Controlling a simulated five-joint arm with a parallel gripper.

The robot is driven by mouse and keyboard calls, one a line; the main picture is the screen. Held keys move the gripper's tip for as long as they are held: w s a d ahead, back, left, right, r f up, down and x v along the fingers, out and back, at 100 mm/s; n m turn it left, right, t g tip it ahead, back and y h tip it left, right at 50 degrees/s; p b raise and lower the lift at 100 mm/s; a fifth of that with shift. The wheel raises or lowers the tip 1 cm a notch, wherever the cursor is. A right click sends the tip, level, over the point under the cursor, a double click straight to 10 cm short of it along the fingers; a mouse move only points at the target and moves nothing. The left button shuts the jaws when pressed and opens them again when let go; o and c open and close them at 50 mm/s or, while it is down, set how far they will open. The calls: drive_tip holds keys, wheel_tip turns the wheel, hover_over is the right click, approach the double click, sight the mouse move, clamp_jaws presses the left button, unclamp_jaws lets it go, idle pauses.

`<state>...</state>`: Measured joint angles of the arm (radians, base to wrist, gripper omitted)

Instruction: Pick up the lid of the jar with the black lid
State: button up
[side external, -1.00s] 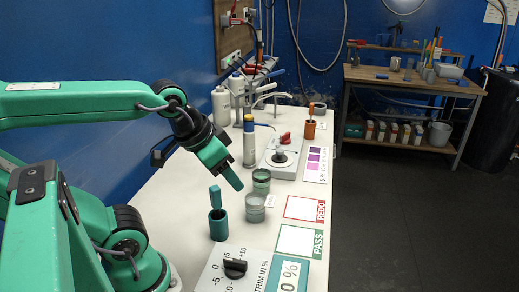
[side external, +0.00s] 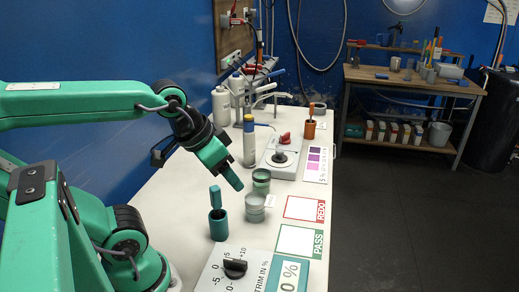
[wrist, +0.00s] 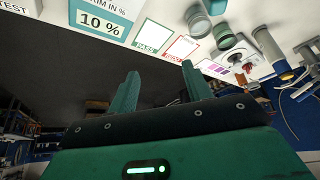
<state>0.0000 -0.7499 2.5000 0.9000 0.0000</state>
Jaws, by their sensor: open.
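Two small jars stand on the white bench: a pale grey one (side external: 255,208) and, behind it, a dark green one (side external: 261,182). They also show in the wrist view, the pale one (wrist: 197,22) left of the darker one (wrist: 223,36). I cannot make out a plainly black lid on either. My gripper (side external: 236,184) hangs just left of the jars, above the bench, its fingers pointing down and right. In the wrist view my gripper (wrist: 159,70) is open with nothing between the fingers. The jars lie beyond the right finger.
A teal holder (side external: 218,226) with an upright teal handle stands in front of the jars. A dial panel (side external: 234,268) lies nearer. A blue-capped bottle (side external: 249,147) and a grey device (side external: 283,160) stand behind. REDO (side external: 305,209) and PASS (side external: 299,241) cards lie right.

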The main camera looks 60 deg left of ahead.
drive_tip(key=shift+w, duration=0.1)
drive_tip(key=n+g+y, duration=0.1)
drive_tip(key=n+g, duration=0.2)
drive_tip(key=n, duration=1)
hover_over(280, 150)
drive_tip(key=s, duration=0.2)
drive_tip(key=s+d+x, duration=0.1)
drive_tip(key=s+x, duration=0.1)
drive_tip(key=x, duration=0.9)
drive_tip(key=shift+d+f, duration=0.25)
drive_tip(key=shift+d, duration=0.1)
drive_tip(key=shift+s+f, duration=0.1)
drive_tip(key=shift+x, duration=1.2)
